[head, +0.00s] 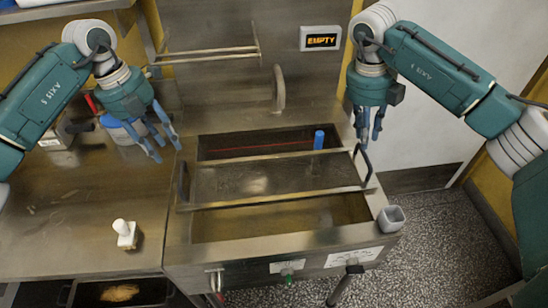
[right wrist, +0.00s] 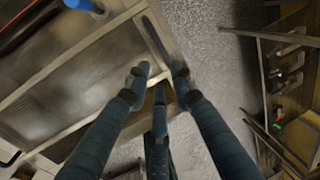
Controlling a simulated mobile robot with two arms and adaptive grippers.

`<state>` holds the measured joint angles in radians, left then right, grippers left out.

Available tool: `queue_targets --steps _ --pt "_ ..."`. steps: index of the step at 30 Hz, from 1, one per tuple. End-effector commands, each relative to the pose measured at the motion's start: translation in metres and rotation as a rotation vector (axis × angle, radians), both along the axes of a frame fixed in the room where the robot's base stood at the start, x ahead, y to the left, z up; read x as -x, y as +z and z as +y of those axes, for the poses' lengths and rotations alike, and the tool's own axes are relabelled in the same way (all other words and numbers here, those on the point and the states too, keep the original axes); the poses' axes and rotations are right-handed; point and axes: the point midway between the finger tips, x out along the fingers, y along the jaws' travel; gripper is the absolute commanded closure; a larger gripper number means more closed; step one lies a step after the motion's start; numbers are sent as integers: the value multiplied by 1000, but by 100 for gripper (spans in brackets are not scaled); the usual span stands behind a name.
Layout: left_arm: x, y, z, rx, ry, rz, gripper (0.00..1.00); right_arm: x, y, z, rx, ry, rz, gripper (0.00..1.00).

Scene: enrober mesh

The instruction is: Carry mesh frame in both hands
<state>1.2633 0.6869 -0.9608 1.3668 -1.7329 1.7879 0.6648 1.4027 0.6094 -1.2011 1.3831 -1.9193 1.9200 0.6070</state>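The mesh frame (head: 275,178) lies across the open steel tank, its two long bars running left to right. It has a dark upright handle at its left end (head: 183,182) and another at its right end (head: 362,165). My left gripper (head: 167,152) is open and empty, above and left of the left handle. My right gripper (head: 367,142) is open just above the right handle. In the right wrist view its fingers (right wrist: 157,84) are spread, with the frame's end and dark handle (right wrist: 157,40) beyond them; contact cannot be told.
The steel tank (head: 178,255) has a blue cylinder (head: 319,139) standing inside and a grey cup (head: 391,218) at its front right corner. A white-handled tool (head: 124,232) stands on the left counter. A wall display (head: 320,39) reads EMPTY. A rack (head: 205,55) projects behind.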

Motion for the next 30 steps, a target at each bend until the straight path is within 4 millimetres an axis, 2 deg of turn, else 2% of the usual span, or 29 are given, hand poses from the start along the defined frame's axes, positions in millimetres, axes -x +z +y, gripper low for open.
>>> queue_targets --steps 10,14,30 --pt "0 0 3 -10 2 1 62 0 1 -3 12 -3 0 77" --pt "0 -6 1 -9 2 2 62 0 -6 -4 11 -3 1 77" --pt "0 -91 -16 -9 1 4 62 0 -90 -21 10 -2 2 77"
